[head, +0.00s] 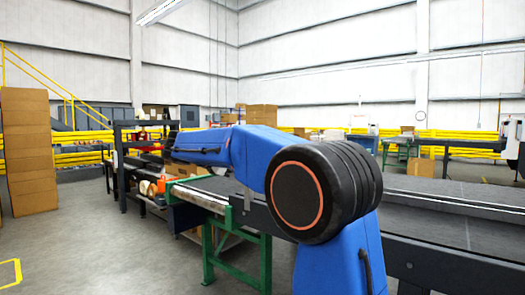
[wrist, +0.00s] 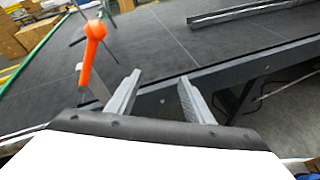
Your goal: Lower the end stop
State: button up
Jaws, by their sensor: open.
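In the wrist view, an orange handle (wrist: 92,52) with a rounded knob stands up at the edge of the dark belt, on a grey metal piece. It looks like the lever of the end stop, but I cannot tell for sure. My gripper (wrist: 160,77) is open, its two grey fingers apart with nothing between them. The handle is to the left of the left finger, and I see a gap between them in the picture. In the head view my blue arm reaches left over the belt, and my gripper cannot be made out there.
The dark conveyor belt (wrist: 150,40) has a dark side rail (wrist: 240,78). A green-framed conveyor (head: 240,213) shows in the head view. A metal bar (wrist: 238,11) lies over the belt. Stacked cartons (head: 30,150) stand at the left. The grey floor (head: 110,250) at front left is clear.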

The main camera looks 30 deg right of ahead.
jog(key=w+a+r+n+g+h, duration=0.1)
jog(key=w+a+r+h, duration=0.15)
jog(key=w, duration=0.35)
jog(key=w+a+r+n+h, duration=0.1)
jog(key=w+a+r+h, duration=0.15)
jog(key=w, duration=0.25)
jog(key=d, duration=1.7)
jog(key=shift+w+d+r+y, duration=0.2)
jog(key=shift+d+r+y, duration=0.1)
jog(key=shift+d, duration=0.05)
jog(key=shift+c, duration=0.2)
grip_shut()
